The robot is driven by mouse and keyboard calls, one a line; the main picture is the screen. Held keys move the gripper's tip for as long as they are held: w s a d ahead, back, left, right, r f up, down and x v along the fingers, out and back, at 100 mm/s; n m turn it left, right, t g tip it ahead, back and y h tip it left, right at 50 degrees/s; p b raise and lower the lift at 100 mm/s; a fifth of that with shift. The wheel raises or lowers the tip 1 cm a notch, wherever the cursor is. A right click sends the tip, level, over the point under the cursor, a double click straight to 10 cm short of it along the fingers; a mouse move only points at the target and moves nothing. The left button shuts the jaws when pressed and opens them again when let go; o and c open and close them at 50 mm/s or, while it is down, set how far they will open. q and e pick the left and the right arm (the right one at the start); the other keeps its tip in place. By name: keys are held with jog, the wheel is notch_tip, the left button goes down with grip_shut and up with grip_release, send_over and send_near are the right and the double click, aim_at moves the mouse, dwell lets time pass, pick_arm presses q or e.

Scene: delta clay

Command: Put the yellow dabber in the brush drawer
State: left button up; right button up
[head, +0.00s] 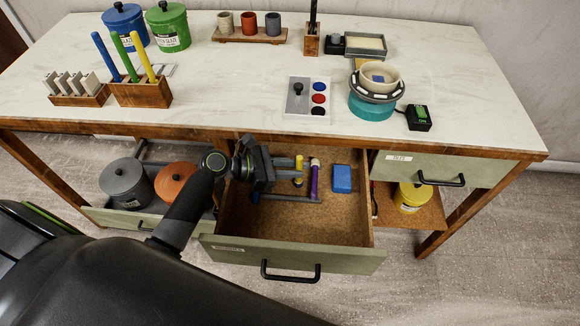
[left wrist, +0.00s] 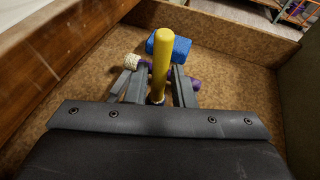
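My left gripper (head: 288,170) is over the open drawer (head: 290,256). It holds the yellow dabber (head: 299,163) upright between its fingers, and the near finger hides part of the dabber. In the left wrist view the yellow handle (left wrist: 162,52) stands up between the two fingers (left wrist: 158,88). A gap to the drawer floor cannot be told. A purple dabber (head: 314,182) with a pale end and a blue sponge (head: 342,179) lie in the drawer beyond the gripper. My right gripper is not in view.
The drawer floor (head: 345,220) is bare at the front right. A closed drawer (head: 470,170) is on the right. On the tabletop stand a wooden holder (head: 140,93) with coloured tools, a palette (head: 307,97) and a small wheel with a bowl (head: 377,92).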

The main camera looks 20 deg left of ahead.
pick_arm(q)
jog(key=shift+o, duration=1.2)
jog(key=shift+r, duration=0.1)
jog(key=v, duration=1.2)
jog(key=shift+a, duration=0.1)
